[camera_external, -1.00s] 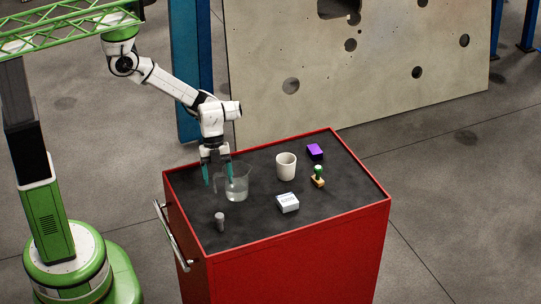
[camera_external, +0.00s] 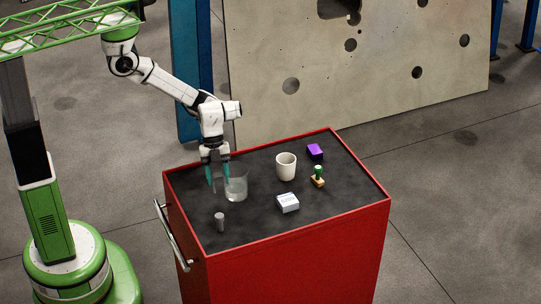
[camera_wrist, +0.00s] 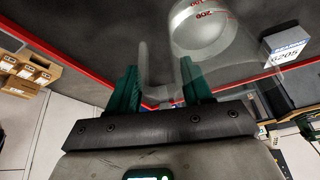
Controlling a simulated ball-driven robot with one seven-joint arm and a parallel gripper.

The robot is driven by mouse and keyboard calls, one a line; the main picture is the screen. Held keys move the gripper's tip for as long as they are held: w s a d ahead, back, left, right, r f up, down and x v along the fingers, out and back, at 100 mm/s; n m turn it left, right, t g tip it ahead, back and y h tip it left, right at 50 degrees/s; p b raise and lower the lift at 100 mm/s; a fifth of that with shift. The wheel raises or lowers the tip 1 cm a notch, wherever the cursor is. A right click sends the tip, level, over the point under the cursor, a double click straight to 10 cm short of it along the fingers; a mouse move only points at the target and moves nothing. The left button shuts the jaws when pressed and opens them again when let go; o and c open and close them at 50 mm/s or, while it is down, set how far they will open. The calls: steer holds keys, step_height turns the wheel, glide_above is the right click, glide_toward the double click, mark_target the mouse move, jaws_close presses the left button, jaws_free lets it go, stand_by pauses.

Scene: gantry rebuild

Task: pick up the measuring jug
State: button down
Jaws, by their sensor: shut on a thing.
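The measuring jug (camera_external: 237,189) is clear, with a round body, and stands upright on the black top of the red cabinet, near its left side. In the wrist view the jug (camera_wrist: 203,32) shows red markings, and its clear handle lies between the fingers. My gripper (camera_external: 218,178) points down at the jug's left side, its teal fingers shut on the handle. In the wrist view my gripper (camera_wrist: 160,75) shows a finger on each side of the handle. I cannot see any gap under the jug.
A white cup (camera_external: 286,167) stands right of the jug. A white box (camera_external: 288,203), a stamp with a green knob (camera_external: 318,177) and a purple block (camera_external: 315,152) lie farther right. A small grey cylinder (camera_external: 220,222) stands in front. The cabinet's red rim (camera_external: 365,172) borders the top.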

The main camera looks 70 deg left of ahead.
steer(key=shift+r, duration=0.15)
steer(key=shift+r, duration=1.3)
steer(key=s+a+r, duration=0.8)
steer(key=s+r, duration=0.2)
steer(key=shift+s+a+p, duration=0.3)
steer(key=shift+s+a, duration=0.05)
steer(key=shift+s, duration=0.05)
